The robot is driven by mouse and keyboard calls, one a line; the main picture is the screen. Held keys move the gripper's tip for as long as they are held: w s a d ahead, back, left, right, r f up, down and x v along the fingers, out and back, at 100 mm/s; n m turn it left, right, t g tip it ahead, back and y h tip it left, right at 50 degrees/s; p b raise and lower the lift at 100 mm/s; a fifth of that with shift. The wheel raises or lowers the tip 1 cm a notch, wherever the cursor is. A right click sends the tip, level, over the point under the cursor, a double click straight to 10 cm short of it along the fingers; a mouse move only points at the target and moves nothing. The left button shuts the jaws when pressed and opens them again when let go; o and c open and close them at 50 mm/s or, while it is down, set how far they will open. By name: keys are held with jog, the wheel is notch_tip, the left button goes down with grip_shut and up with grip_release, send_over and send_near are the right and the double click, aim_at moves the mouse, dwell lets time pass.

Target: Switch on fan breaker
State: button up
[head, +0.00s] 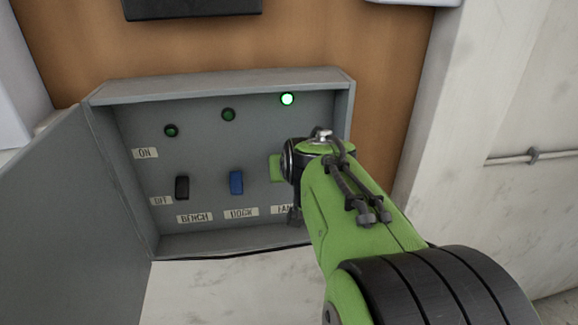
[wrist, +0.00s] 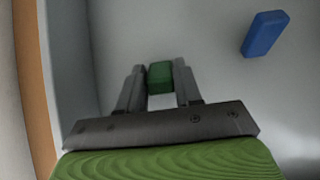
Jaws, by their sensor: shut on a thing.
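A grey breaker box (head: 220,245) with its door open holds the switches. The fan breaker's green lever (head: 276,168) shows beside my wrist, above the partly covered FAN label (head: 284,209). In the wrist view, my gripper (wrist: 159,68) has its two grey fingers on either side of the green lever (wrist: 160,78), shut on it. In the head view my arm hides the fingers. The round lamp (head: 288,99) above the fan breaker glows bright green. The green lever appears slightly higher than the other levers.
The black BENCH lever (head: 182,187) and blue DOCK lever (head: 236,182) stand to the left, under dark lamps (head: 171,130). The blue lever is also in the wrist view (wrist: 264,34). The box's right wall (head: 343,112) is close to my wrist. The open door (head: 75,205) fills the left.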

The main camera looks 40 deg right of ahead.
jog(key=o, duration=1)
jog(key=shift+c, duration=0.2)
jog(key=v, duration=1.5)
jog(key=shift+s+a+r, duration=0.2)
jog(key=shift+r, duration=0.05)
